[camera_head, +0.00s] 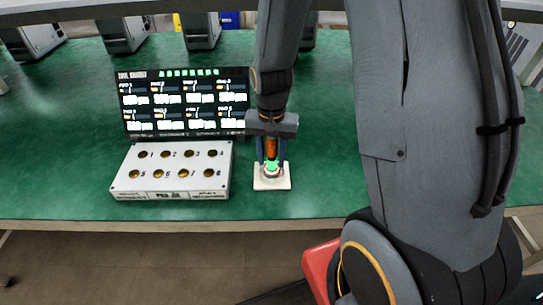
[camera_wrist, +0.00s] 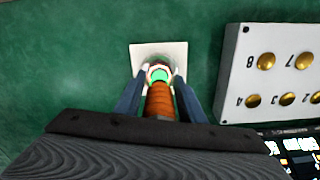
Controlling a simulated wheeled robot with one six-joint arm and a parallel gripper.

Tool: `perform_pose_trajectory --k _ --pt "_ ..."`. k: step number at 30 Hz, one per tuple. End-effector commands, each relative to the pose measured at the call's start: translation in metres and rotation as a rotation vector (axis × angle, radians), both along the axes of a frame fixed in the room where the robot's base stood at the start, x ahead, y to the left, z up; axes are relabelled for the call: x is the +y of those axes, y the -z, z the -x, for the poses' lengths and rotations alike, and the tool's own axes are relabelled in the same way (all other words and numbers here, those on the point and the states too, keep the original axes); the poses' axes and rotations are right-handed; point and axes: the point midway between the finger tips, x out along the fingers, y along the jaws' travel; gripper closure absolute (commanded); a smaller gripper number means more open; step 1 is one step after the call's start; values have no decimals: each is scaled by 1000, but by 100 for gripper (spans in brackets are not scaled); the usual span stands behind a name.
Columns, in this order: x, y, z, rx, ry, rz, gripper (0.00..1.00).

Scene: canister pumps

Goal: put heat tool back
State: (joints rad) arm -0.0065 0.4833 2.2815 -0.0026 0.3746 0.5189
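The heat tool (camera_head: 271,149) has an orange-brown body with a glowing green part at its lower end. It stands upright at a pale ring on a small white square pad (camera_head: 262,185), on the green table. In the wrist view the heat tool (camera_wrist: 160,102) lies between the two blue fingers, and the pad (camera_wrist: 150,51) is beyond it. My gripper (camera_head: 271,166) points down with one finger on each side of the tool, tips near the ring. Whether the fingers press on the tool is not clear. The tool's lower end is partly hidden by the ring.
A white box with numbered brass buttons (camera_head: 172,189) stands left of the pad. A dark display panel (camera_head: 130,100) stands behind it. Several grey machines (camera_head: 201,30) line the far edge. The green table (camera_head: 320,115) is clear right of the pad.

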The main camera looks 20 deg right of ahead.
Motion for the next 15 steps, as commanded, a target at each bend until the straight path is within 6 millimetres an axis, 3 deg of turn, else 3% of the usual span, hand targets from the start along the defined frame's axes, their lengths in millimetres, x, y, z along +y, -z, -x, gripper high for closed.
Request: perform_pose_trajectory --k 10,15 --pt "0 -1 0 0 0 0 55" --pt "0 -11 -1 -2 0 0 55"
